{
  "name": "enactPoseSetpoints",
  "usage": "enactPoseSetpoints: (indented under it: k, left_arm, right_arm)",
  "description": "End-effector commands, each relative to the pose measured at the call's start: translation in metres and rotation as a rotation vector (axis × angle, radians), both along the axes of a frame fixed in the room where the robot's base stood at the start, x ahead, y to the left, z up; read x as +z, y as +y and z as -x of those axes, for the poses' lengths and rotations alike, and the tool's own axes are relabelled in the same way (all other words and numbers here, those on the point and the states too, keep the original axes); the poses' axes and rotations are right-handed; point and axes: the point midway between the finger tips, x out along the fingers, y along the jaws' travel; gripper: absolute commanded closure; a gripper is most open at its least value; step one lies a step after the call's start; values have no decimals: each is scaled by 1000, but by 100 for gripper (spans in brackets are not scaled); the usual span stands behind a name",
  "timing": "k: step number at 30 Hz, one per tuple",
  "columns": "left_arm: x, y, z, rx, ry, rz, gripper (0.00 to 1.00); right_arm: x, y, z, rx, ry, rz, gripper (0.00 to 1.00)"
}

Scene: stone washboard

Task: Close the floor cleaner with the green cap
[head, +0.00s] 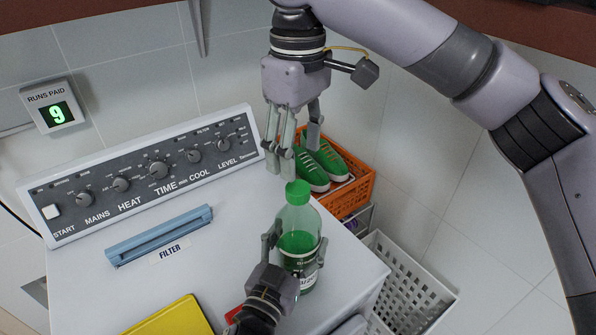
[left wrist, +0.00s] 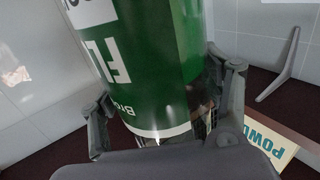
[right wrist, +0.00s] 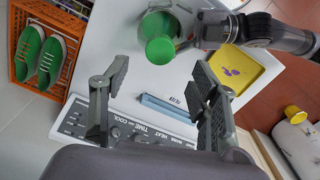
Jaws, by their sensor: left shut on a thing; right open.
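The floor cleaner is a clear bottle with green liquid and a label (head: 299,262), standing upright near the right end of the white machine top. The green cap (head: 298,192) sits at the bottle's mouth; I cannot tell whether it is screwed tight. In the right wrist view the cap (right wrist: 160,50) shows with the bottle (right wrist: 156,22) behind it. My left gripper (head: 296,250) is shut around the bottle's body, also seen against the green label in the left wrist view (left wrist: 150,60). My right gripper (head: 293,153) is open and empty, pointing down above the cap, apart from it.
A blue filter handle (head: 160,236) and the control panel (head: 150,175) lie left of the bottle. A yellow tray (head: 172,318) is at the front. An orange crate (head: 352,198) with green shoes (head: 322,162) stands behind right, a white basket (head: 405,290) at the right.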

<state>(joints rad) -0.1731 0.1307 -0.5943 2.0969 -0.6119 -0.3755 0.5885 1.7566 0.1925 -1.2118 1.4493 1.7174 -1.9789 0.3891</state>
Motion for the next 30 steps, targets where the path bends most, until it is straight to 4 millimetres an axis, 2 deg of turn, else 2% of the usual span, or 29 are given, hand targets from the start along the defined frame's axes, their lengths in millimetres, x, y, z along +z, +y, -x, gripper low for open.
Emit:
enactPoseSetpoints:
  k: [1, 6, 11, 19, 20, 30]
  left_arm:
    - [-1, 0, 0, 0, 1, 0, 100]
    - [-1, 0, 0, 0, 1, 0, 100]
    - [-1, 0, 0, 0, 1, 0, 100]
    - [0, 0, 0, 0, 1, 0, 100]
    - [0, 0, 0, 0, 1, 0, 28]
    - [0, 0, 0, 0, 1, 0, 6]
  right_arm:
    - [12, 0, 0, -2, -3, -1, 44]
    - [37, 0, 0, -1, -3, 2, 44]
    - [47, 0, 0, -1, -1, 1, 44]
    - [48, 0, 0, 0, 1, 1, 44]
    - [48, 0, 0, 0, 0, 0, 44]
    - [48, 0, 0, 0, 0, 0, 44]
